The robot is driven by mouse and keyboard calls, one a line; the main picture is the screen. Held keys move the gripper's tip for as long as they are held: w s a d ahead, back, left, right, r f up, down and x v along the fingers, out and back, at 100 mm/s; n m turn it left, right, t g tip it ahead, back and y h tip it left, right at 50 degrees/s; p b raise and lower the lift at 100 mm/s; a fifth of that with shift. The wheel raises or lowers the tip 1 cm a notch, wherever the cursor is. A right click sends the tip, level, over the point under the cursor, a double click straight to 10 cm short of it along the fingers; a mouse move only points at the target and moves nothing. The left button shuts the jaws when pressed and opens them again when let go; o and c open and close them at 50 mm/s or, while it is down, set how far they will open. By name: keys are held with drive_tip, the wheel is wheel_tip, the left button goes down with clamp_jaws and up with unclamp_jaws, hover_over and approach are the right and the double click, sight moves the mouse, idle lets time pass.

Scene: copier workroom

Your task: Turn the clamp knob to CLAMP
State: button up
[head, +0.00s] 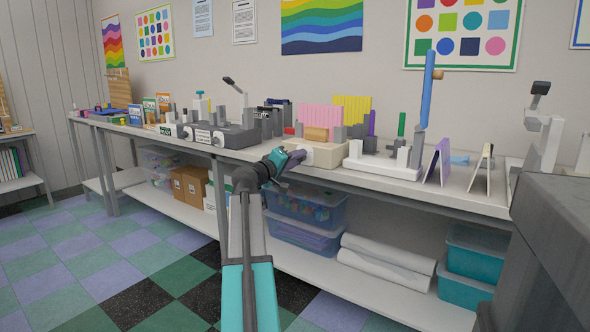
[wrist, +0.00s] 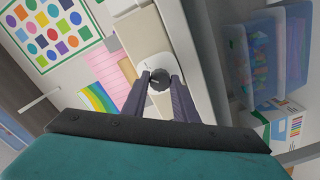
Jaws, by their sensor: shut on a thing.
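The clamp knob (wrist: 159,84) is a small dark round knob on a white round plate (wrist: 149,65), set in the front face of a beige machine (head: 328,152). My gripper (wrist: 160,83) is shut on the knob, with one finger on each side of it. In the head view my gripper (head: 298,156) reaches the machine's front at the table edge and hides the knob. Any label on the plate is too small to read.
The machine stands on a long grey table (head: 390,178) among other devices. A dark grey device (head: 225,135) is to its left and a white device (head: 384,162) with upright posts to its right. Clear bins (head: 308,208) sit on the shelf below.

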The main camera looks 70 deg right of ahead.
drive_tip(key=shift+w+m+b, duration=0.15)
drive_tip(key=shift+m+b, duration=0.5)
drive_tip(key=shift+m, duration=0.15)
drive_tip(key=shift+w+m+b, duration=0.15)
drive_tip(key=shift+m+b, duration=0.5)
drive_tip(key=shift+m, duration=0.15)
drive_tip(key=o, duration=0.9)
drive_tip(key=shift+o, duration=0.8)
drive_tip(key=shift+s, duration=0.1)
